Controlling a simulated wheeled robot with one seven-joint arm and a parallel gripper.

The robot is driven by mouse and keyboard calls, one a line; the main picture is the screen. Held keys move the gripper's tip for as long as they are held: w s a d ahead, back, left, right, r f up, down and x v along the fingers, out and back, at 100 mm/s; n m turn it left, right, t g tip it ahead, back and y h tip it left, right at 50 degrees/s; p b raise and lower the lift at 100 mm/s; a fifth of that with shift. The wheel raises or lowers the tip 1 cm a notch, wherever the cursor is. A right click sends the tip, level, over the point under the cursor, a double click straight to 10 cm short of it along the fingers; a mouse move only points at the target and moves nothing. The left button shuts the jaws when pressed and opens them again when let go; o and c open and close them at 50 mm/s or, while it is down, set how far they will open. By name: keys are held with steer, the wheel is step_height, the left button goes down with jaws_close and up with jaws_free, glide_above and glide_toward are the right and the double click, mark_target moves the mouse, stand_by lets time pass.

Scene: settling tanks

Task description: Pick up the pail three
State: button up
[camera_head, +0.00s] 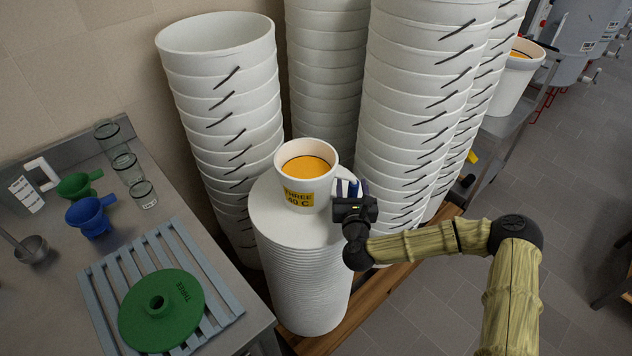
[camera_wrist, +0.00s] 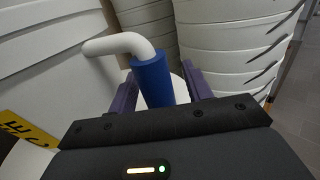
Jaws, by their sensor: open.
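Pail three (camera_head: 307,172) is a white pail with a yellow label reading "THREE 40 C" and orange contents. It stands upright on a tall round stack of white discs (camera_head: 270,226). In the wrist view, part of its yellow label (camera_wrist: 22,130) shows at the left edge. The pail's handle is a white bar (camera_wrist: 115,44) bending down into a blue grip (camera_wrist: 152,80). My gripper (camera_head: 350,188) is at the pail's right side, open, with its purple fingers (camera_wrist: 158,92) on either side of the blue grip. Whether either finger touches it, I cannot tell.
Tall stacks of white pails (camera_head: 222,100) stand close behind and right of the pail. A steel bench (camera_head: 60,300) at left holds a slatted rack, a green lid (camera_head: 180,318) marked THREE, funnels and glasses. Another orange-filled pail (camera_head: 512,80) stands at right.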

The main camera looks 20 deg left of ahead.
stand_by(0.4)
jaws_close()
step_height(320, 180, up, 10)
stand_by(0.7)
steer(key=shift+r, duration=0.1)
